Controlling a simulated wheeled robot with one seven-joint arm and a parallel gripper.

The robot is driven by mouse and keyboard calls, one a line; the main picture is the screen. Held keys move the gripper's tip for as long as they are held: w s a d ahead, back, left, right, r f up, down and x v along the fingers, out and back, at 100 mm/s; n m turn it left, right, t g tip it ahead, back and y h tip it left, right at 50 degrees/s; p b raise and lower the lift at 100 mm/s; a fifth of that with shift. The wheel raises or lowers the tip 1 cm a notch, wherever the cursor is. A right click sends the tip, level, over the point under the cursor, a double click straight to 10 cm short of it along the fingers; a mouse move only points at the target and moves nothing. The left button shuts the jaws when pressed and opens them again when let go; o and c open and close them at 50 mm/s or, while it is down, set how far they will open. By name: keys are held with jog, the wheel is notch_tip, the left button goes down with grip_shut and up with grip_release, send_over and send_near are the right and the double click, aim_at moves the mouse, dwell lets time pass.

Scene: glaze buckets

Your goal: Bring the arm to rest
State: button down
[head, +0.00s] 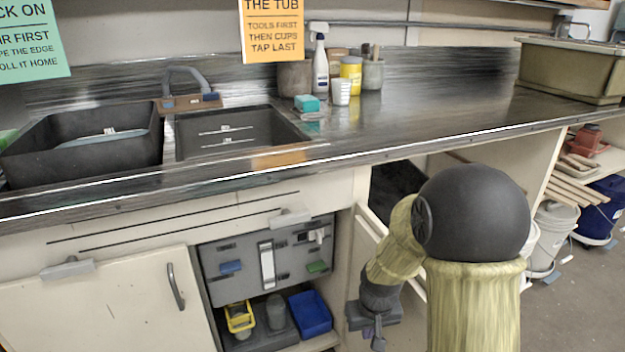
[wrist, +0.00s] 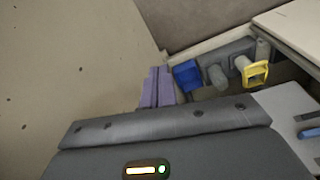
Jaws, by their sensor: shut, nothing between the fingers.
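My gripper (head: 374,334) hangs low at the bottom of the head view, in front of the counter and to the right of the open cabinet under the sinks. Its purple fingers are shut together with nothing between them. They also show in the wrist view (wrist: 157,87), beside a pale flat panel. My arm is bent, with its wrist pointing down. The fingers look apart from the blue bin (head: 310,314), which also shows in the wrist view (wrist: 187,76). My forearm hides part of the cabinet front and door.
An open door (head: 368,232) stands close to my arm. The counter edge (head: 330,162) runs above. Buckets (head: 553,235) stand at right.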

jog(key=s+d+r+m+p, duration=0.2)
jog(key=s+d+r+p, duration=0.1)
jog(key=s+r, duration=0.8)
notch_tip(320, 180, up, 36)
jog(key=p, duration=3.6)
jog(key=shift+s+a+t+p, duration=0.15)
jog(key=shift+s+t+p, duration=0.05)
jog(key=shift+t+p, duration=0.2)
